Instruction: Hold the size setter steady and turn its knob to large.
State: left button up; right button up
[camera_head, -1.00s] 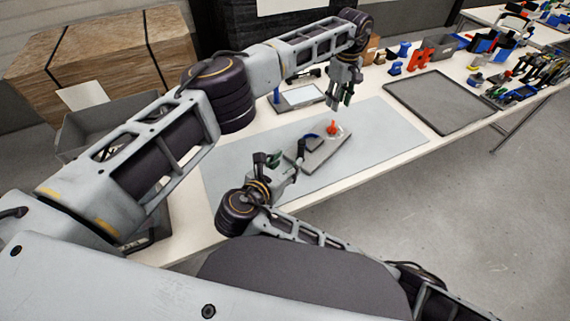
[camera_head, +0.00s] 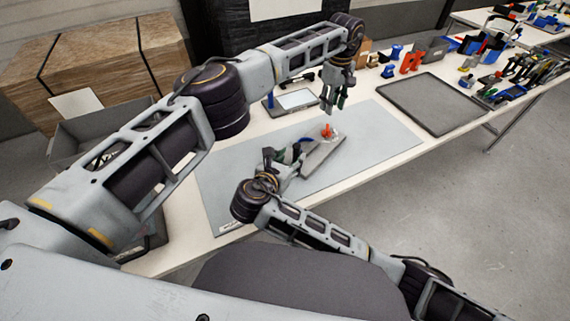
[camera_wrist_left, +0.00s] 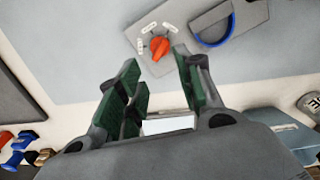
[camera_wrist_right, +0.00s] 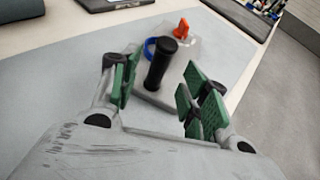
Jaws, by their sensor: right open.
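The size setter (camera_head: 323,155) is a flat grey base on the mat, with an orange knob (camera_wrist_left: 159,47) on a clear dial. Several small white labels (camera_wrist_left: 147,28) sit around the knob; their words are too small to read. A black upright handle (camera_wrist_right: 160,65) and a blue arc (camera_wrist_right: 151,47) stand at its other end. My left gripper (camera_head: 329,108) is open and empty above the knob, pointing down at it. My right gripper (camera_head: 287,156) is open at the handle end. In the right wrist view the handle shows between its fingers (camera_wrist_right: 158,72), not gripped.
A grey-blue mat (camera_head: 375,140) lies under the setter, with free room around it. A dark empty tray (camera_head: 436,103) lies to the right. Several coloured parts (camera_head: 411,62) stand along the back.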

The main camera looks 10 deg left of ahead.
aim_at(295, 154)
jog(key=shift+x, duration=2.85)
jog(key=shift+s, duration=0.1)
grip_shut()
pick_arm(q)
jog(key=shift+c, duration=0.4)
jog(key=shift+a, duration=0.1)
